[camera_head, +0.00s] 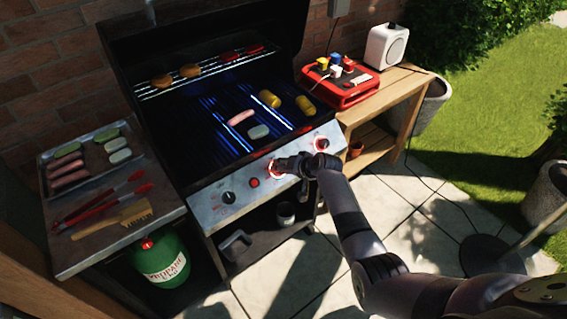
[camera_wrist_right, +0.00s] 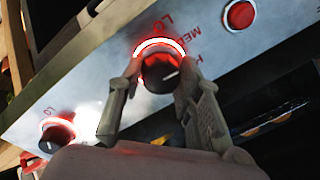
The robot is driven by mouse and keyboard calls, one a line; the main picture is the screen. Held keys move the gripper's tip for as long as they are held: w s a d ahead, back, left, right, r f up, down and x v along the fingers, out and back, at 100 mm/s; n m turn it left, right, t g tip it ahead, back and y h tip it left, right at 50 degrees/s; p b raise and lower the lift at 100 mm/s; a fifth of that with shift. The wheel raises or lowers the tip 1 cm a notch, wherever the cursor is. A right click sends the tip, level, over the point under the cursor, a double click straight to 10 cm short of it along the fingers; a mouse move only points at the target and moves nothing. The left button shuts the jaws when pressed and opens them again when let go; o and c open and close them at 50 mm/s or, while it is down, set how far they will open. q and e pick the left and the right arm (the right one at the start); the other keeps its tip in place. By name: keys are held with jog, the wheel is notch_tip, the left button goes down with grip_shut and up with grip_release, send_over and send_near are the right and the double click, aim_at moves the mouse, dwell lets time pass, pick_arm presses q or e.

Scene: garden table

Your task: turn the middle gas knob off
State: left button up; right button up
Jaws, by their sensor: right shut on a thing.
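The gas knobs sit on the grill's steel front panel (camera_head: 212,205). The middle gas knob (camera_head: 272,169) is mostly hidden by my right gripper (camera_head: 281,166) in the head view; a lit red ring shows around it. In the right wrist view the middle knob (camera_wrist_right: 160,75) is dark and reddish, with a glowing ring and a short white pointer mark. My right gripper (camera_wrist_right: 159,80) has one finger on each side of it and is shut on it. My left gripper is not in view.
The right knob (camera_head: 321,144) also has a red ring, lit in the wrist view (camera_wrist_right: 58,135). The left knob (camera_head: 228,197) shows no lit ring. A red button (camera_head: 254,183) lies between left and middle knobs. Food lies on the grill; a side table holds a tray (camera_head: 119,170).

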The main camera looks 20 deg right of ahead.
jog(key=m+p, duration=0.2)
jog(key=m, duration=0.2)
jog(key=shift+a+r, duration=0.1)
jog(key=shift+r, duration=0.05)
jog(key=m+p, duration=0.3)
jog(key=m, duration=0.1)
jog(key=shift+m+h, duration=0.3)
jog(key=m+p, duration=0.2)
jog(key=m, duration=0.2)
jog(key=shift+m+t, duration=0.3)
jog(key=shift+m+h+p, duration=0.4)
jog(key=shift+m+p, duration=0.7)
jog(key=shift+m, duration=0.9)
jog(key=shift+s, duration=0.1)
jog(key=shift+f, duration=0.2)
jog(key=o, duration=1.2)
